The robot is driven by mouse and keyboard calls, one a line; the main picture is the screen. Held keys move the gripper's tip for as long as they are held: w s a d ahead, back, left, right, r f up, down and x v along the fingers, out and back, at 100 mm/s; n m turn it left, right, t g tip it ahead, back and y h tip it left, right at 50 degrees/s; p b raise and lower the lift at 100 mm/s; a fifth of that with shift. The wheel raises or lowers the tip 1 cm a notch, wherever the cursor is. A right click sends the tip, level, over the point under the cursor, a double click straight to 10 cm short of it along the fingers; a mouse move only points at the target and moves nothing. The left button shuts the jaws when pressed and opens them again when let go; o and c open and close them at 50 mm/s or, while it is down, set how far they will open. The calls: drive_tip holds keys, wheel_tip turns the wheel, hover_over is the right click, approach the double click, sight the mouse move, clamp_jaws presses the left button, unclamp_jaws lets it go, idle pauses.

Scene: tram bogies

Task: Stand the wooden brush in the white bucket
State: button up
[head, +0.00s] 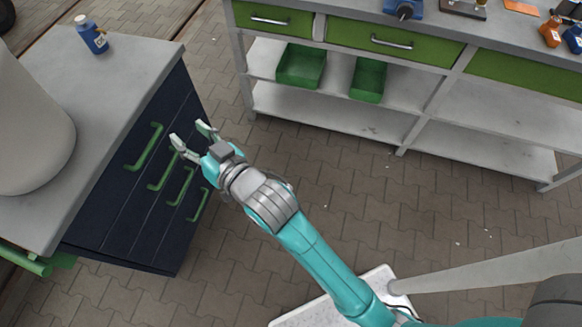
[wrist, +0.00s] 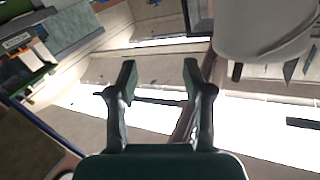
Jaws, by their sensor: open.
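My gripper (head: 191,137) is open and empty, near the far front corner of the dark drawer cabinet. Its two spread fingers also show in the wrist view (wrist: 159,78), with nothing between them. A large pale rounded vessel (head: 30,130) stands on the cabinet top at the left edge of the head view, left of my gripper. It may be the white bucket, but its mouth is out of view. A similar pale round body (wrist: 262,28) shows at the upper right of the wrist view. I cannot make out the wooden brush in either view.
The drawer cabinet (head: 98,215) has green handles facing my gripper. A blue bottle (head: 92,36) stands on its far end. A long workbench (head: 340,22) with green drawers and green bins (head: 301,66) stands behind. Paved floor between them is clear.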

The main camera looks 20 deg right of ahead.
drive_tip(key=s+d+f+m+h, duration=0.1)
drive_tip(key=s+d+f+h, duration=0.1)
drive_tip(key=s+d+f, duration=0.5)
drive_tip(key=s+d+f+h, duration=0.1)
drive_tip(key=s+d+f, duration=0.5)
drive_tip(key=s, duration=0.4)
drive_tip(key=s+d+r+h, duration=0.1)
drive_tip(key=s+d, duration=0.3)
drive_tip(key=s, duration=0.6)
drive_tip(key=s+d+r+m+g+h, duration=0.1)
drive_tip(key=s+d, duration=0.3)
drive_tip(key=s, duration=0.6)
drive_tip(key=shift+s+d+h, duration=0.3)
drive_tip(key=shift+h, duration=0.6)
